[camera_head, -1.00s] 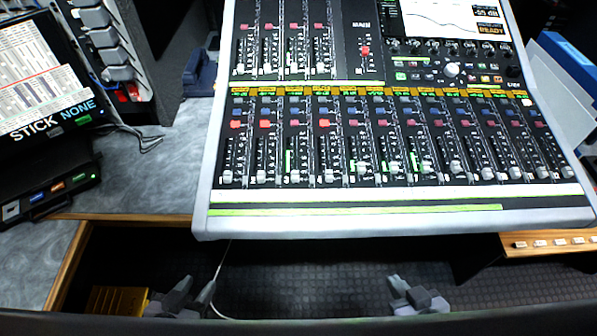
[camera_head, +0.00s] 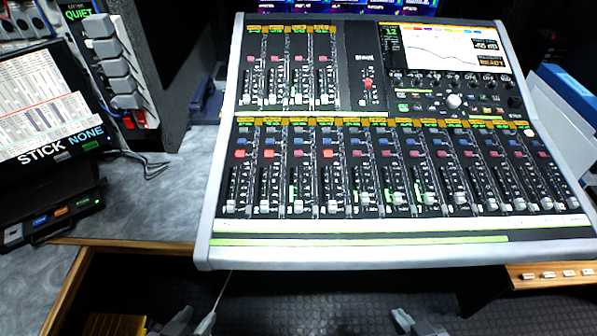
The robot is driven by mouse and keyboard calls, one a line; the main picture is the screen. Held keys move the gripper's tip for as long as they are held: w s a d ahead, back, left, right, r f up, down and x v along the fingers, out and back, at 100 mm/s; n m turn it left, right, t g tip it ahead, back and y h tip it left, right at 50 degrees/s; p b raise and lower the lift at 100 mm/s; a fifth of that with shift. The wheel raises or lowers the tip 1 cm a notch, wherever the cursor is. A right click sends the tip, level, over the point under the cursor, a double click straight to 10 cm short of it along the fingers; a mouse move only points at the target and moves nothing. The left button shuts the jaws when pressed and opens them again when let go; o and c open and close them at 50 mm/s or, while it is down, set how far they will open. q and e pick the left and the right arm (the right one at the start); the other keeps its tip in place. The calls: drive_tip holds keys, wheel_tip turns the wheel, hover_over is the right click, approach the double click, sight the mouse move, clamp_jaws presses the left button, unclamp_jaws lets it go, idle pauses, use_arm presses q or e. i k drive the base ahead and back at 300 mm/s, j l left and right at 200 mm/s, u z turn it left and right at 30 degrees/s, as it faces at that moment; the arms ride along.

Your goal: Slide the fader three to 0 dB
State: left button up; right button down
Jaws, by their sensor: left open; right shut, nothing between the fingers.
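The mixing console (camera_head: 400,252) fills the middle of the head view. Its lower bank has a row of faders with light caps, all near the bottom of their slots. The third from the left, fader three (camera_head: 298,206), has its cap low in the slot. Its scale marks are too small to read. My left gripper (camera_head: 193,322) is open and empty at the bottom edge, in front of the console and apart from it. My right gripper (camera_head: 402,320) is shut and empty at the bottom edge, also apart from the console. Both grippers are partly cut off by the frame.
A black unit with coloured buttons (camera_head: 52,215) and a screen (camera_head: 45,115) stand on the grey desk (camera_head: 150,222) at left. A yellow box (camera_head: 115,325) is at lower left. A wooden ledge with buttons (camera_head: 550,276) is at right. The space before the console is open.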

sight(297, 203)
drive_tip(key=k+j+z, duration=0.1)
drive_tip(key=z, duration=0.3)
drive_tip(key=k+j+z, duration=0.15)
drive_tip(key=j+z, duration=0.2)
drive_tip(key=k+j+z, duration=0.1)
drive_tip(key=z, duration=0.3)
